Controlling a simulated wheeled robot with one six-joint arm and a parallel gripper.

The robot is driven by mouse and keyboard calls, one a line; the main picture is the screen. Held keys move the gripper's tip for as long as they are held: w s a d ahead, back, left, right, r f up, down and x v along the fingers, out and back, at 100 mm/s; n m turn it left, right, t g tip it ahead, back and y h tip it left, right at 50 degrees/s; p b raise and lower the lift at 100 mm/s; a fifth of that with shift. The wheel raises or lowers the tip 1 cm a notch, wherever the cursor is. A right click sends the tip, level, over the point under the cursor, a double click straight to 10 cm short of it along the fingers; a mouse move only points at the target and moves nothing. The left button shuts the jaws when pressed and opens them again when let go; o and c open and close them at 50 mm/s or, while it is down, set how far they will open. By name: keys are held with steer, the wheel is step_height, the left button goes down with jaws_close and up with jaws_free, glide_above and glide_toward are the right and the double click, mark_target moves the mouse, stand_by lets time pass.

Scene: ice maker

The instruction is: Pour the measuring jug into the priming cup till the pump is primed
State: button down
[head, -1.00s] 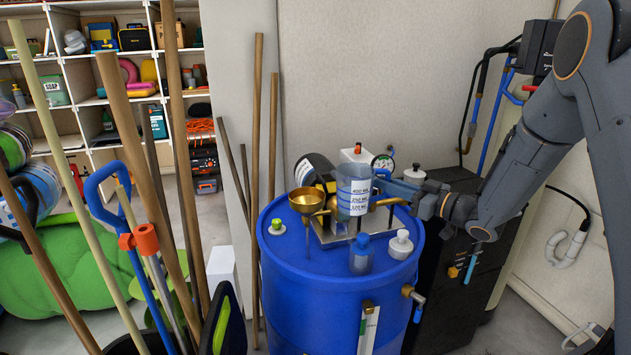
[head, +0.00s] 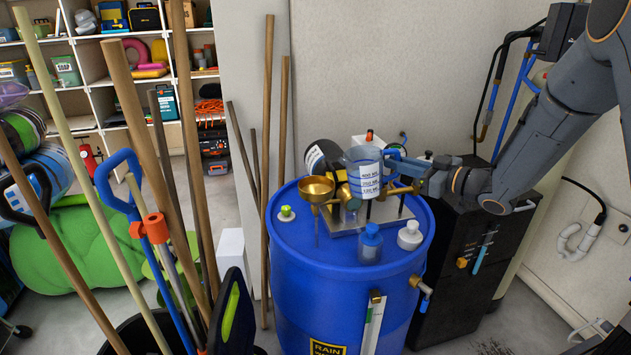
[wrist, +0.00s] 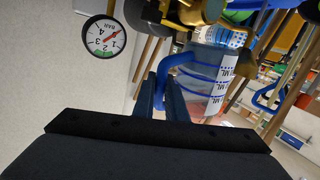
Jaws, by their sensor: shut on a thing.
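The measuring jug (head: 362,160) is clear, with a white volume label, and hangs over the pump plate on the blue barrel. It leans slightly left, toward the priming cup. The priming cup (head: 316,188) is a brass funnel to the left of the jug and lower; I see no stream between them. My gripper (head: 402,164) is shut on the jug's blue handle from the right. In the wrist view my gripper (wrist: 162,92) pinches the handle, and the jug (wrist: 208,62) holds clear bluish liquid. The pump is partly hidden behind the jug.
The blue barrel (head: 335,255) carries a blue-capped bottle (head: 370,243), a white bottle (head: 410,236) and a green-topped fitting (head: 286,213). A pressure gauge (wrist: 104,37) shows in the wrist view. Long poles stand at left; a black cabinet (head: 465,235) stands at right.

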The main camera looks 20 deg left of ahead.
mark_target(390, 150)
steer(key=shift+s+a+r+n+h+p, duration=0.15)
steer(key=shift+a+r+n+h+p, duration=0.1)
steer(key=shift+a+r+n+p, duration=0.25)
steer(key=shift+s+a+r+n+h+p, duration=0.15)
steer(key=shift+r+n+h+p, duration=0.1)
steer(key=shift+r, duration=0.45)
steer(key=shift+s+a+r+n+h+p, duration=0.4)
steer(key=shift+a+r+n+h+p, duration=0.15)
steer(key=shift+a+r, duration=0.25)
steer(key=shift+s+a+r+n+h+p, duration=0.25)
steer(key=shift+a+r+n+p, duration=0.15)
steer(key=shift+r, duration=0.25)
steer(key=shift+w, duration=0.1)
steer(key=shift+s+a+r, duration=0.35)
steer(key=shift+a+r, duration=0.15)
steer(key=shift+r, duration=0.05)
steer(key=shift+w+h, duration=0.1)
steer(key=shift+h, duration=0.2)
steer(key=shift+n, duration=0.3)
steer(key=shift+s+a+r+n+h+b, duration=0.2)
steer(key=shift+s+a+r+n+h, duration=0.15)
steer(key=shift+a+r+n+h, duration=0.15)
steer(key=shift+s+a+r+n+h+b, duration=0.15)
steer(key=shift+s+a+r+n+h, duration=0.2)
steer(key=shift+a+r, duration=0.2)
stand_by(3.0)
